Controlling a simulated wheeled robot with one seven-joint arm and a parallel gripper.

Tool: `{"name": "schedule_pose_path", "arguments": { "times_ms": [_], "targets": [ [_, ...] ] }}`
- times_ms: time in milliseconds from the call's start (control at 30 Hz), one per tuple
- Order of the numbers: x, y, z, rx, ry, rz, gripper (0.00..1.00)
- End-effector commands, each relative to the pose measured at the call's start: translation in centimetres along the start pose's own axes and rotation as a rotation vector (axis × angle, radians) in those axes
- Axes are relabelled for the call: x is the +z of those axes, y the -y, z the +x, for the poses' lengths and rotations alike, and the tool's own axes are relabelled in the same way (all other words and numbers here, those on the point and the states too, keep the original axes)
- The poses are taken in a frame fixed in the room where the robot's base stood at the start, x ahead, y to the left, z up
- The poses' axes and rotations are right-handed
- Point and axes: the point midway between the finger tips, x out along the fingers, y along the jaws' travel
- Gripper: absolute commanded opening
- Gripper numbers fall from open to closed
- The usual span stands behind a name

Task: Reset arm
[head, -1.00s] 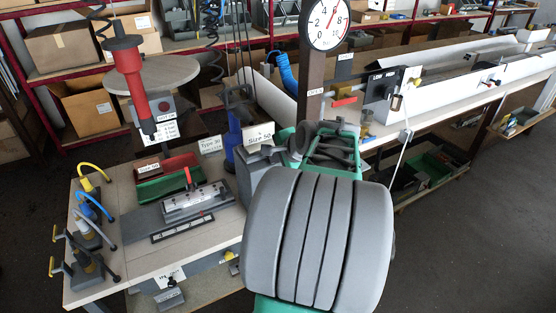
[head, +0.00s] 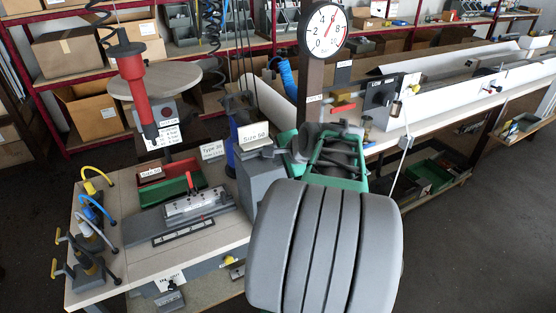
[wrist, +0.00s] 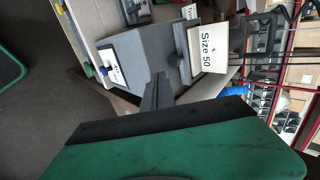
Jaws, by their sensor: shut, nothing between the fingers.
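My gripper (wrist: 155,92) shows in the wrist view as narrow grey fingers standing out from a black bar on a green body. The fingers are shut with nothing between them. They point toward a grey block-shaped unit (wrist: 145,60) with a white "Size 50" sign (wrist: 207,47); whether they touch it I cannot tell. In the head view my arm's large grey ribbed link (head: 325,245) fills the lower middle and hides part of the bench. I cannot make out the fingers in the head view.
A dial gauge (head: 323,30) stands behind my arm. A long bench runs back right. The right-hand floor (head: 480,230) is clear.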

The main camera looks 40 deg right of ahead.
Motion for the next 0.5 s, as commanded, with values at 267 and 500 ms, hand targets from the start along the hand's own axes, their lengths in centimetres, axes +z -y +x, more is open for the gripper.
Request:
{"name": "schedule_pose_path", "arguments": {
  "times_ms": [267, 500],
  "targets": [
    [-0.7, -0.2, -6.8, -0.002, -0.012, 0.008, 0.00],
    [-0.1, -0.2, -8.0, 0.005, -0.002, -0.007, 0.00]
  ]
}}
